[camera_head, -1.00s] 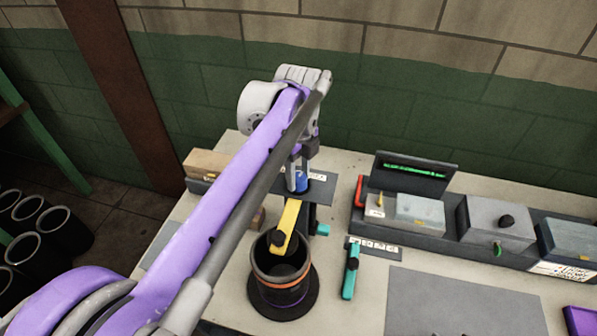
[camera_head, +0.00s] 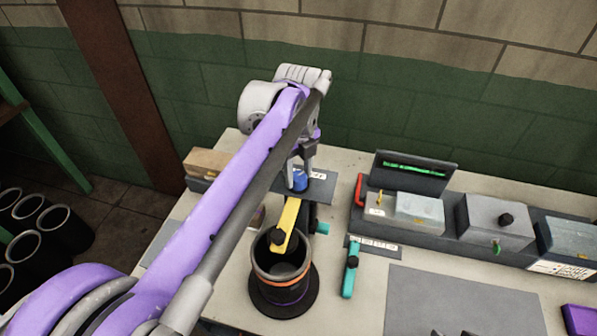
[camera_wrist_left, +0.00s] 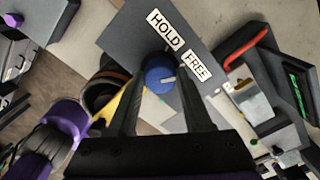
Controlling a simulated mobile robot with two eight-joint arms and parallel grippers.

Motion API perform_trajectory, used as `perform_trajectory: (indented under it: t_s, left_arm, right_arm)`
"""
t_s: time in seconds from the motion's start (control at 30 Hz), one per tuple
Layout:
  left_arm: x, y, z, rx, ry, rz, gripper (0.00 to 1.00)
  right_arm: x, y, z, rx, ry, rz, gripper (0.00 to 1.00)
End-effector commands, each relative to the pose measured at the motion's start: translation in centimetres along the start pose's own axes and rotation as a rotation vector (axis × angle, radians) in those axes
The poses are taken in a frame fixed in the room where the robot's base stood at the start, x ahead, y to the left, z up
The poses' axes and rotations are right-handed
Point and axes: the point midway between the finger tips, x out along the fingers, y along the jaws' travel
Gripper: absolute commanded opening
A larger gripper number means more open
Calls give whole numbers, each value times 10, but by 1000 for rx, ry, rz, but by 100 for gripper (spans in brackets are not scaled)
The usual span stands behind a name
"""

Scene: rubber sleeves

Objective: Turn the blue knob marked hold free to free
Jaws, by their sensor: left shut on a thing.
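The blue knob (camera_head: 300,181) stands on a dark plate (camera_head: 322,190) at the back of the bench. In the left wrist view the knob (camera_wrist_left: 158,76) has a white pointer line aimed right, roughly towards the FREE label (camera_wrist_left: 196,66). The HOLD label (camera_wrist_left: 165,30) is above it. My left gripper (camera_wrist_left: 161,85) is shut on the knob, one finger on each side; it also shows in the head view (camera_head: 299,172). Two small grey tips (camera_head: 452,333) at the bottom edge may be my right gripper; they are too cut off to tell its state.
A yellow bar (camera_head: 287,222) reaches over a black cup-like holder (camera_head: 283,290) in front of the knob. A teal lever (camera_head: 350,275) is to its right. A dark console (camera_head: 440,222) with boxes and a screen (camera_head: 415,172) stands at the right.

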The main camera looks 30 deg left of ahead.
Motion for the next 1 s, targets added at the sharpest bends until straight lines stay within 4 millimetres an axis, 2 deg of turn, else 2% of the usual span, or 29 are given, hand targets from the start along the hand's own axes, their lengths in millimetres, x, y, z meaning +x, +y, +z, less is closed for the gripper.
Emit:
perform_trajectory:
  t_s: [0.03, 0.17, 0.47, 0.57, 1.0]
  left_arm:
    - [0, 0, 0, 1, 0, 0, 55]
    - [0, 0, 0, 0, 0, 0, 79]
    - [-1, 0, 0, 0, 0, 0, 80]
    - [-7, 0, 0, 0, 0, 0, 80]
    - [-89, 0, 0, 0, 0, 0, 80]
  right_arm:
    - [0, 0, 0, 0, 0, 0, 50]
    - [0, 0, 0, 0, 0, 0, 50]
    - [0, 0, 0, 0, 0, 0, 50]
    - [-1, 0, -1, 0, 1, 0, 50]
    - [-7, 0, -9, 0, 8, 0, 50]
